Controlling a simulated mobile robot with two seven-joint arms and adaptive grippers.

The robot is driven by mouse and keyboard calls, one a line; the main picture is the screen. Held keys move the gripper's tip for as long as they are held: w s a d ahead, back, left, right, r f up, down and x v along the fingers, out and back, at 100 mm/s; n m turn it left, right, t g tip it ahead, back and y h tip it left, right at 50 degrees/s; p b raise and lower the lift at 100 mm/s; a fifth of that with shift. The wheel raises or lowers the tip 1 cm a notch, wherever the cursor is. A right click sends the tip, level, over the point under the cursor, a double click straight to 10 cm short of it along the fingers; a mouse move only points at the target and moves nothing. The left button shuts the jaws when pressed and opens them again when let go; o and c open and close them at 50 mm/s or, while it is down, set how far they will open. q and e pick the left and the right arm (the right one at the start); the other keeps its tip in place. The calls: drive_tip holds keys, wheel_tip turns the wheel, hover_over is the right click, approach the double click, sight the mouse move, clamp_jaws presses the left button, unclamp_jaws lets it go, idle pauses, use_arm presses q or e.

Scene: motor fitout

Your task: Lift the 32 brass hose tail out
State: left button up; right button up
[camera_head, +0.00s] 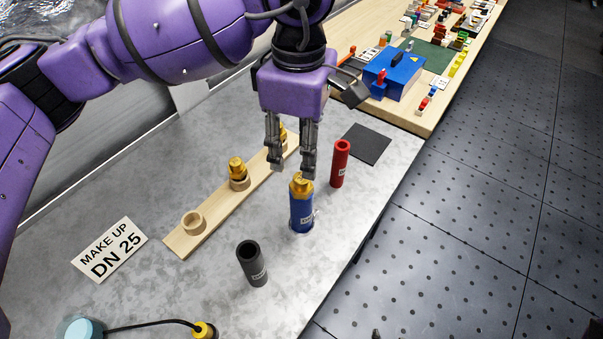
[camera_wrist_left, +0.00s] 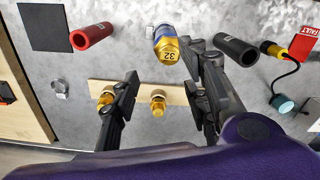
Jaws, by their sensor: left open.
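A brass hose tail (camera_head: 301,185) sits upright in the top of a blue hose piece (camera_head: 301,213) on the grey bench. In the left wrist view its brass end (camera_wrist_left: 168,50) reads 32. My left gripper (camera_head: 291,169) is open, pointing down, with its fingertips just above and behind the brass piece, seemingly apart from it. Its fingers (camera_wrist_left: 162,76) also show in the left wrist view with nothing held between them. My right gripper is in neither view.
A wooden rack (camera_head: 215,210) behind holds two brass pieces (camera_head: 238,168) and an empty ring (camera_head: 193,222). A red hose (camera_head: 340,163) and black hose (camera_head: 252,263) stand nearby. A sign (camera_head: 110,250) reads "MAKE UP DN 25". A dark mat (camera_head: 366,143) lies beyond.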

sight(301, 188)
use_arm(q)
drive_tip(key=f, duration=0.3)
drive_tip(key=s+f+p, duration=0.1)
drive_tip(key=f, duration=0.1)
drive_tip(key=shift+d+f, duration=0.25)
drive_tip(key=shift+f, duration=0.45)
clamp_jaws()
